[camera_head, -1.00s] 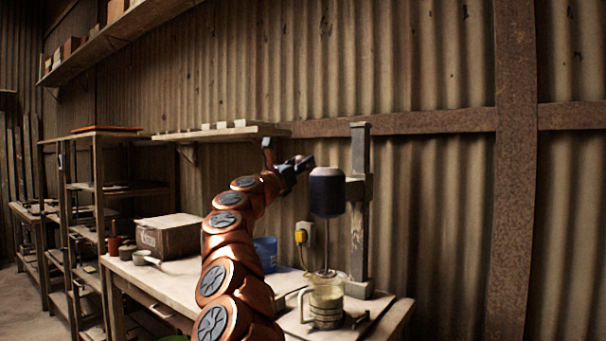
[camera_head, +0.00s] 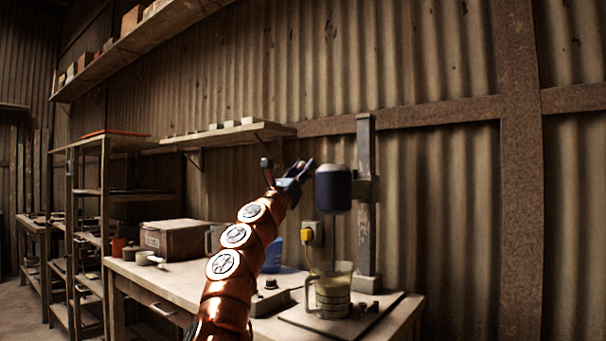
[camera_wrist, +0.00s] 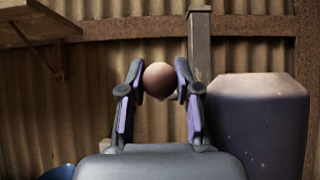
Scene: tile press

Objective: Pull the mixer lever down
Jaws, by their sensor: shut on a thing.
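The mixer has a dark motor head (camera_head: 333,190) on an upright metal post (camera_head: 366,215), above a clear jug (camera_head: 333,296) on its base board. In the wrist view the dark motor head (camera_wrist: 258,125) stands just right of my gripper. My gripper (camera_head: 305,166) is left of the motor head, near its top. In the wrist view my gripper (camera_wrist: 160,80) is shut on a round brownish ball, the lever's knob (camera_wrist: 159,79), with a finger on either side. The rest of the lever is mostly hidden; the knob is hard to make out in the head view.
The mixer stands at the right end of a workbench (camera_head: 185,275). A wall shelf (camera_head: 225,136) is behind and left of my gripper. A box (camera_head: 175,240), a blue container (camera_head: 272,256) and a yellow plug (camera_head: 308,235) are nearby.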

